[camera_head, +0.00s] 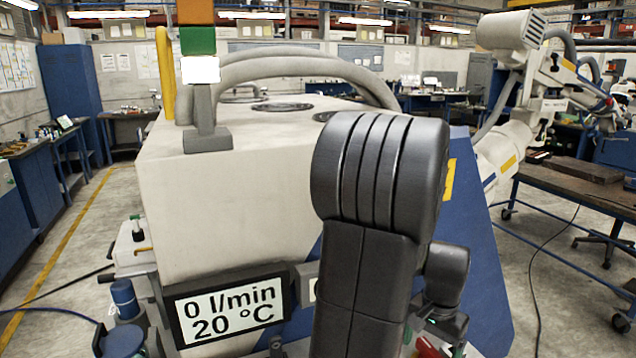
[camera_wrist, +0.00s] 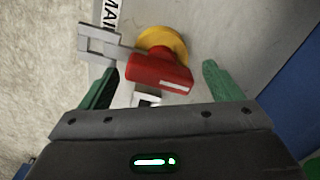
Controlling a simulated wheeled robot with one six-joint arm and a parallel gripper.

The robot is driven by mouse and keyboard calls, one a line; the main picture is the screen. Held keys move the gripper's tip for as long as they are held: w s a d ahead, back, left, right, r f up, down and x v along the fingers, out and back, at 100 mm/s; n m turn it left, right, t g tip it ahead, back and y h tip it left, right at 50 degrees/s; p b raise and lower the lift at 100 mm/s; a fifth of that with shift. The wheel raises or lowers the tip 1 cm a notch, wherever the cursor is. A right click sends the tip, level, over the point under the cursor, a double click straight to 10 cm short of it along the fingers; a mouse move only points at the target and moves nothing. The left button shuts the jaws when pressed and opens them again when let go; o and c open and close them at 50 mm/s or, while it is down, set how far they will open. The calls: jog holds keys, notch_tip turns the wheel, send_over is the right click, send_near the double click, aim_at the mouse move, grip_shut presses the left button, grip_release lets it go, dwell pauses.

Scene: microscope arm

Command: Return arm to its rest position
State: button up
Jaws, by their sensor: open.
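My gripper (camera_wrist: 160,70) is open, with its two green fingers spread apart in the wrist view. Between and beyond the fingertips is a red knob (camera_wrist: 160,73) with a white mark, in front of a round yellow disc (camera_wrist: 163,41). The fingers do not visibly grip it; the exact gap cannot be told. A grey metal hasp-like bracket (camera_wrist: 97,44) is beside the knob. In the head view my dark arm rises in the middle and hides part of the machine. Only a bit of red (camera_head: 428,348) shows low at the right of the arm.
A large white machine (camera_head: 225,200) with a display (camera_head: 228,306) reading "0 l/min 20 °C" stands close in front. A signal light (camera_head: 198,40) stands on top. A workbench (camera_head: 590,190) and a white robot arm (camera_head: 515,95) are at the right. Floor is open at the left.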

jog(key=n, duration=1.3)
dwell(0.5)
